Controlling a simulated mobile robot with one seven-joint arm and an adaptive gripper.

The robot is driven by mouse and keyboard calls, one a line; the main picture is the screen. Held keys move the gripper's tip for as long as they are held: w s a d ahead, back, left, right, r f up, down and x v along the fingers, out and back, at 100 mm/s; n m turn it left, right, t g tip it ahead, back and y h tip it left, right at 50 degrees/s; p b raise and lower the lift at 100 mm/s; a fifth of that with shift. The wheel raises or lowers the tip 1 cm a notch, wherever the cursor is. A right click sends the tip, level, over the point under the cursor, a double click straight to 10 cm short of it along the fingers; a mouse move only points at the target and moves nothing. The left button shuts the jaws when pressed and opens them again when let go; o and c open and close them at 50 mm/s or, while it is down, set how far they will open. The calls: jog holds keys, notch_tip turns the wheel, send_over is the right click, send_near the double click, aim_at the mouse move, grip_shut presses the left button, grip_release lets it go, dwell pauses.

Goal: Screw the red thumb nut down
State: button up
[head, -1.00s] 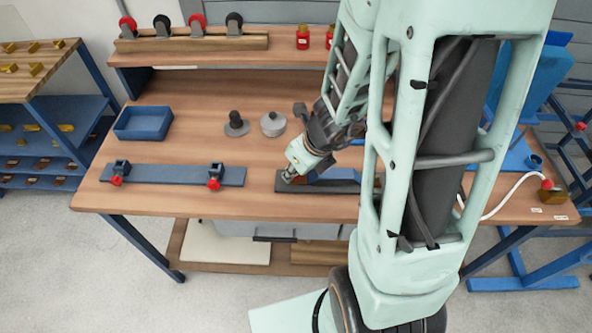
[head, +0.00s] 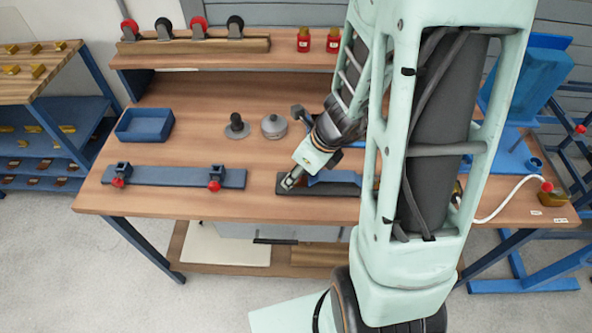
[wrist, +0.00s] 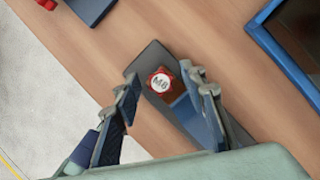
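The red thumb nut (wrist: 160,82), a red ring with a white face marked "M8", sits on a brown block on the dark base plate (wrist: 150,60). In the wrist view my gripper (wrist: 163,77) has its two fingers spread, one to each side of the nut, with gaps between. In the head view my gripper (head: 289,184) points down at the left end of the dark base plate (head: 335,188). A blue part (head: 335,176) lies along that plate. The nut cannot be made out in the head view.
A blue-grey bar (head: 150,175) with two red-knobbed clamps lies left on the bench. Behind are a blue tray (head: 145,124), a dark knob on a disc (head: 236,126) and a grey round pot (head: 274,126). Bare bench lies between the bar and the base plate.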

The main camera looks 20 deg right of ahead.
jog(key=n+g, duration=0.1)
jog(key=n, duration=0.1)
jog(key=n+y+p, duration=0.1)
jog(key=n, duration=0.2)
jog(key=shift+d+g, duration=0.1)
jog(key=shift+g, duration=0.3)
jog(key=n+g+p, duration=0.1)
jog(key=n, duration=0.3)
jog(key=shift+w+y, duration=0.1)
jog(key=shift+y, duration=0.2)
jog(key=n+g, duration=0.1)
jog(key=n, duration=0.2)
jog(key=shift+n+g+p, duration=0.3)
jog(key=shift+n+g, duration=0.1)
jog(key=n+g, duration=0.1)
jog(key=n, duration=0.2)
